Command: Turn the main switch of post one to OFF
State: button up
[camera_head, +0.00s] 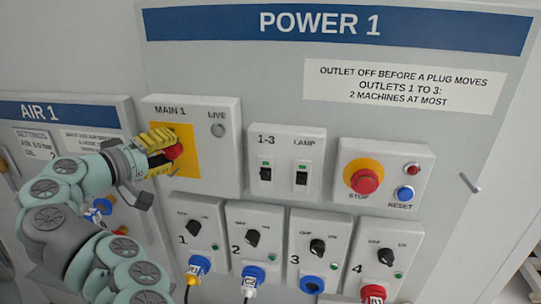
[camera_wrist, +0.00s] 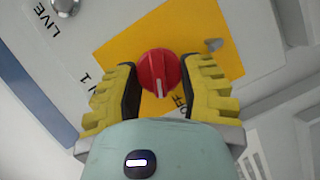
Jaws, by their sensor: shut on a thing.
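The main switch of post one is a red round knob (camera_head: 175,151) on a yellow plate (camera_head: 187,163) in the box marked MAIN 1 (camera_head: 215,170). My gripper (camera_head: 167,147) has its yellow fingers on either side of the knob and is shut on it. In the wrist view the knob (camera_wrist: 158,68) sits between the fingers, and its white pointer line faces down the picture. The other position label is hidden. The LIVE lamp (camera_head: 218,130) looks grey and unlit.
Right of the box are the 1-3 and LAMP switches (camera_head: 285,165) and a red STOP button (camera_head: 364,180). Below are several numbered outlets with black knobs (camera_head: 252,238), some with plugs. The AIR 1 panel (camera_head: 60,112) lies left, partly behind my arm.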

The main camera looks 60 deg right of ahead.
dwell(0.3)
jog(key=o, duration=1.2)
jog(key=shift+a, duration=0.1)
jog(key=a+r, duration=0.1)
jog(key=a, duration=1)
jog(key=shift+s+a+r, duration=0.15)
jog(key=shift+a+r, duration=0.2)
